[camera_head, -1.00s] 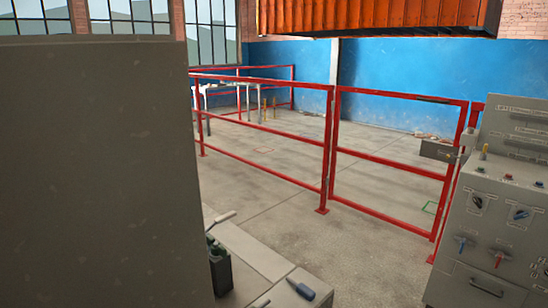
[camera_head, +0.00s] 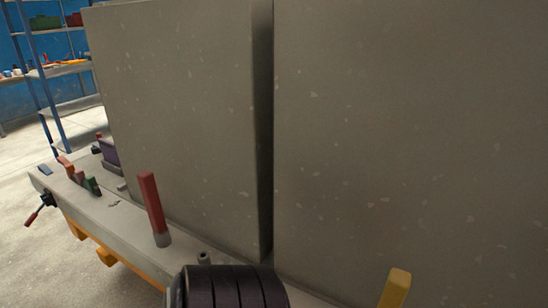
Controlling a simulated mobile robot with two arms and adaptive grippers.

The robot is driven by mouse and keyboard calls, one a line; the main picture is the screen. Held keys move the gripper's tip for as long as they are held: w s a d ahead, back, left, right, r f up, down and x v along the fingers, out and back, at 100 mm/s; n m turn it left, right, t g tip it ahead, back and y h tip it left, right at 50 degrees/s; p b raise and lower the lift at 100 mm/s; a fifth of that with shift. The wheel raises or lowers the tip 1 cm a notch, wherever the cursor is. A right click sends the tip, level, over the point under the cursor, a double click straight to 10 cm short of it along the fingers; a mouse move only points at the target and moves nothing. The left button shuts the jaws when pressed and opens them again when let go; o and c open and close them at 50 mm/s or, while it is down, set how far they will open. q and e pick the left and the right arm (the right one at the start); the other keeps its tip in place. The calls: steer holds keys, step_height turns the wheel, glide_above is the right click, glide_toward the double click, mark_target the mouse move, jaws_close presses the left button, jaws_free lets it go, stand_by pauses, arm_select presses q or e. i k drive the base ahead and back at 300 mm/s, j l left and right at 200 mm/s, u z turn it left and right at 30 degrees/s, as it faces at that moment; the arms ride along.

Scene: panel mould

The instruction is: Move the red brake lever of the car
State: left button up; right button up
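A lever with a red handle (camera_head: 152,204) stands nearly upright, tilted slightly left, on the grey ledge (camera_head: 115,214) of the car. Its short grey base meets the ledge in front of a tall grey panel. A smaller handle with a red tip (camera_head: 32,217) sticks out at the ledge's far left end. A yellow lever (camera_head: 395,289) rises at the bottom right, its lower part cut off. Neither of my grippers can be made out.
Two tall grey panels (camera_head: 185,120) (camera_head: 410,130) with a dark narrow gap fill the middle and right. A black ribbed object (camera_head: 228,288) is at the bottom. Small tools (camera_head: 80,178) lie on the ledge's left part. A blue shelf rack (camera_head: 45,95) stands behind at left, with open floor beside it.

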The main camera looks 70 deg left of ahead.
mark_target(29, 221)
steer(key=u, duration=4.05)
steer(key=i+j, duration=0.15)
steer(key=i, duration=0.2)
steer(key=i+j+z, duration=0.1)
steer(key=i+j, duration=0.1)
steer(key=i, duration=0.1)
